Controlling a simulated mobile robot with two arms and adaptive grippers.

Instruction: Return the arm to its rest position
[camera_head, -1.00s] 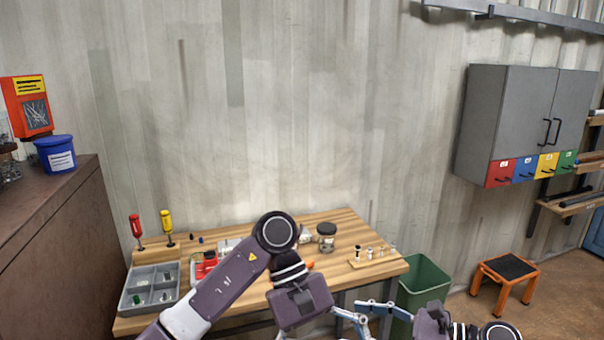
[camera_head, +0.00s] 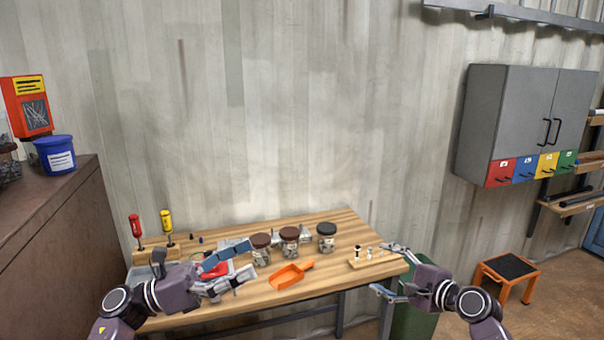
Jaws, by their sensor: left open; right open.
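My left gripper (camera_head: 245,264) is over the left part of the wooden workbench (camera_head: 335,270), pointing right. Its fingers are spread and nothing is between them. My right gripper (camera_head: 383,268) is at the bench's right end, pointing left. Its fingers are wide apart and empty. Both arms come in from the lower corners.
Several lidded jars (camera_head: 326,237) and an orange scoop (camera_head: 290,275) are on the bench between the grippers. Small pieces stand on a wooden strip (camera_head: 373,258). A red screwdriver (camera_head: 136,226) and a yellow one (camera_head: 167,221) stand at the left. A green bin (camera_head: 415,325) is partly hidden behind my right arm.

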